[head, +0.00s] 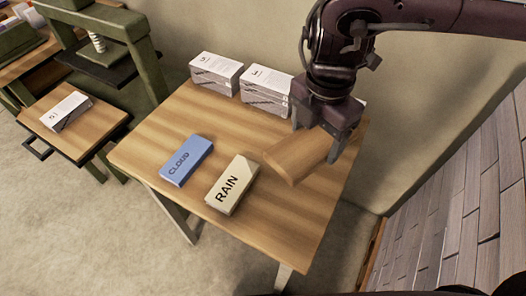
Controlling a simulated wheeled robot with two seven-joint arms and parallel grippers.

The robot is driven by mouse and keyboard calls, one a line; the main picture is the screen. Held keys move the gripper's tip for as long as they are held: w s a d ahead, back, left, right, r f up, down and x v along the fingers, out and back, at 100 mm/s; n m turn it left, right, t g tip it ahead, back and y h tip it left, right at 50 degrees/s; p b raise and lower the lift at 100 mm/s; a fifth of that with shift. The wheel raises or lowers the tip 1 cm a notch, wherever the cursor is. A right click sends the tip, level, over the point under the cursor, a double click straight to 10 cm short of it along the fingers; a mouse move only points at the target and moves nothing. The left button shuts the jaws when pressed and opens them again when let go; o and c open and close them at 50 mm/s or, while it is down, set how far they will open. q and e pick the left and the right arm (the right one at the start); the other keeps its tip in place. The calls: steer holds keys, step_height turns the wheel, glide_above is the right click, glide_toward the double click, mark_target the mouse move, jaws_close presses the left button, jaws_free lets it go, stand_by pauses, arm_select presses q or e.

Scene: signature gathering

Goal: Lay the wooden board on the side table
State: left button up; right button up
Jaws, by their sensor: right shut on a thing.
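The wooden board (295,158) is a light brown slab. My right gripper (318,145) comes down from the upper right and is shut on the board. The board is tilted, over the right part of the wooden table (262,228); I cannot tell whether its lower edge touches the top. The table's far right corner is partly hidden behind my gripper. My left gripper is not in view.
A blue CLOUD block (187,160) and a cream RAIN block (231,185) lie on the table. Paper stacks (216,73) (265,88) stand along its back edge. A green press frame (150,70) is at left. The table's front right is clear.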

steer(key=shift+f, duration=0.15)
steer(key=b, duration=0.1)
glide_above(301, 196)
step_height(301, 196, down, 15)
steer(key=shift+f+b, duration=0.45)
steer(key=shift+f, duration=1.85)
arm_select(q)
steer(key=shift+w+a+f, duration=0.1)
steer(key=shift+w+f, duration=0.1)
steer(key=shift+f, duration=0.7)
arm_select(e)
steer(key=shift+a+f, duration=0.1)
steer(key=shift+f, duration=0.1)
steer(key=o, duration=1.1)
steer(key=shift+c, duration=0.2)
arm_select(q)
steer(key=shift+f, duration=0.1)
arm_select(e)
steer(key=shift+r, duration=0.1)
